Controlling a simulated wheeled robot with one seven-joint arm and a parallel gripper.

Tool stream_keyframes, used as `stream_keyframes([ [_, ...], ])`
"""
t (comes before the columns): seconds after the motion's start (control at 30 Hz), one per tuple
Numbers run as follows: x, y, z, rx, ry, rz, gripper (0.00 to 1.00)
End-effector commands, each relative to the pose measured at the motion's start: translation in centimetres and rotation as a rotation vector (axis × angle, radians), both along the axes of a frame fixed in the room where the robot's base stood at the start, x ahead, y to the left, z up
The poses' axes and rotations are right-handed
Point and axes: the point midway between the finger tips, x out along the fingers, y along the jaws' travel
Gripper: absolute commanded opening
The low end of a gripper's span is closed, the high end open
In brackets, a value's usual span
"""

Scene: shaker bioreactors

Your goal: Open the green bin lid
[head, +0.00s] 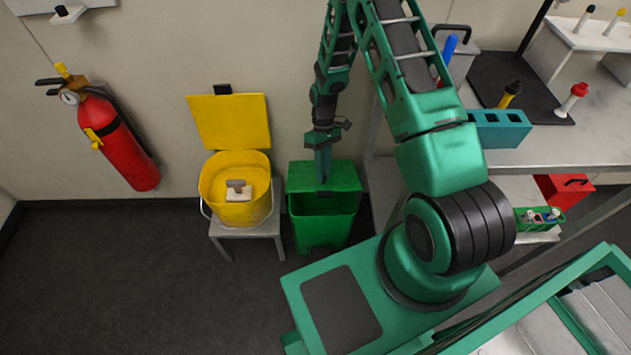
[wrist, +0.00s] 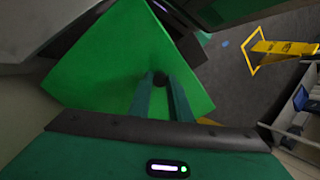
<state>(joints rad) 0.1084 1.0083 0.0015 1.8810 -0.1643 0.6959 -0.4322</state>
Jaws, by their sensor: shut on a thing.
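The green bin (head: 322,232) stands on the floor against the wall, right of the yellow bucket. Its green lid (head: 345,178) is tilted up, and a dark opening shows below the lid's front edge. My gripper (head: 323,181) reaches down from above to the lid. In the wrist view the lid (wrist: 105,60) fills much of the left and middle. My gripper's fingers (wrist: 160,82) are at a small dark knob on the lid (wrist: 160,78), shut on it. The fingers partly hide the knob, and the bin's inside is too dark to make out.
An open yellow bucket (head: 215,208) stands on a small stool just left of the bin. A fire extinguisher (head: 122,142) hangs on the left wall. A bench (head: 560,145) with lab items stands on the right. A yellow floor sign (wrist: 278,47) shows in the wrist view.

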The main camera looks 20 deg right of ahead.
Motion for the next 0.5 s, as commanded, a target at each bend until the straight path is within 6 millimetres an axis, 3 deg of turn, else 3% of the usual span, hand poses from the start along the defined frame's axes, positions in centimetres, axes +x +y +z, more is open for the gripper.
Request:
stream_keyframes([
  [0.5,0.91,-1.13,0.90,0.023,0.057,-0.011,0.00],
])
